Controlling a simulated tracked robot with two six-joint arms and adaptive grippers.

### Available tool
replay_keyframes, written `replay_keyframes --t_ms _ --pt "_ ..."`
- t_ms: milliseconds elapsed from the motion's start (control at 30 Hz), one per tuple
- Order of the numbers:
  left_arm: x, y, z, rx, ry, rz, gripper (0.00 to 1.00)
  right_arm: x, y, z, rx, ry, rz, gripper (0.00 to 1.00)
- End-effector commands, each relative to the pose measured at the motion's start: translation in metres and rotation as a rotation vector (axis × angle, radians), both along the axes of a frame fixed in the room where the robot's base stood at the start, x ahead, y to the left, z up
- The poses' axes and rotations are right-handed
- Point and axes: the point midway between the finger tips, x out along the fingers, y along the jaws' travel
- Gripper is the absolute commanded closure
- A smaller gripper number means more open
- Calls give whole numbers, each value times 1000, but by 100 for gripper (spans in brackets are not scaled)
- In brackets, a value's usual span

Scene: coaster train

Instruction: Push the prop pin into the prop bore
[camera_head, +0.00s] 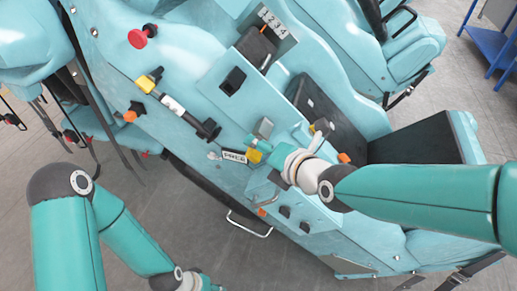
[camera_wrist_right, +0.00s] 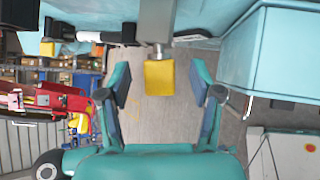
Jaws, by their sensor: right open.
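The yellow knob (camera_wrist_right: 160,77), which looks like the head of the prop pin, sits on a short metal shaft (camera_wrist_right: 158,50) under a grey bracket in the right wrist view. In the head view the yellow knob (camera_head: 253,156) shows beside a small lettered plate on the teal car. My right gripper (camera_head: 259,147) is open, with one finger on each side of the knob. In the right wrist view there are gaps between knob and fingers. I cannot make out the prop bore. My left arm ends at the bottom edge of the head view, with its fingers out of frame.
The teal coaster car (camera_head: 225,115) fills the middle. A red knob (camera_head: 143,36), a black-and-white lever (camera_head: 180,107) and a dark seat pad (camera_head: 415,138) are on it. A metal handle (camera_head: 249,225) sticks out at its near side.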

Motion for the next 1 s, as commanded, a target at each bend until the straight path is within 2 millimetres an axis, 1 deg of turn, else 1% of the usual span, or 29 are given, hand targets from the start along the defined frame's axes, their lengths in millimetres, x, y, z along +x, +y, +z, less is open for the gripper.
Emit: replay_keyframes --t_ms 133,433,467,500,567,600,833,867,1000 --pt "0 0 1 0 0 0 60 8 5 -4 1 -1 -1 35" --pt "0 0 1 0 0 0 60 9 6 -5 1 0 0 35" --pt "0 0 1 0 0 0 60 9 6 -5 1 0 0 37" --pt "0 0 1 0 0 0 60 9 6 -5 1 0 0 44" --pt "0 0 1 0 0 0 60 9 6 -5 1 0 0 54" --pt "0 0 1 0 0 0 60 9 6 -5 1 0 0 60" --pt "0 0 1 0 0 0 60 9 6 -5 1 0 0 99" --pt "0 0 1 0 0 0 60 9 6 -6 1 0 0 67" --pt "0 0 1 0 0 0 60 9 6 -6 1 1 0 90"
